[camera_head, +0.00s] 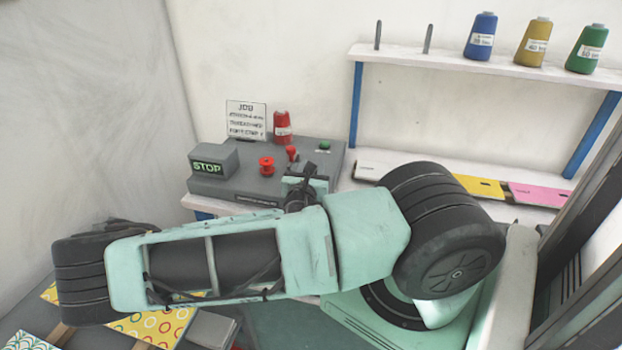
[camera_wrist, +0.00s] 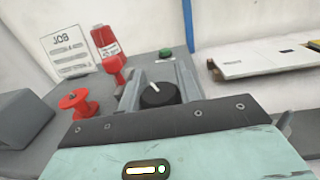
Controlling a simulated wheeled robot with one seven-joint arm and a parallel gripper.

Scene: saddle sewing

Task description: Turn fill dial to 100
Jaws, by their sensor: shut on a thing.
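The fill dial is a black round knob (camera_wrist: 158,95) with a white pointer line, on top of the grey control box (camera_head: 222,187). In the wrist view its pointer leans up and to the left. My gripper (camera_wrist: 160,86) has a grey finger on each side of the knob and is shut on it. In the head view my gripper (camera_head: 304,178) is at the right part of the box, and my arm hides the knob there. Any scale marks around the knob are not readable.
On the box are a STOP display (camera_head: 208,167), a red spool (camera_head: 267,165), a red cone (camera_head: 282,127) and a green button (camera_head: 324,145). A JOB card (camera_head: 246,119) stands behind. A shelf (camera_head: 480,62) with thread cones is at right.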

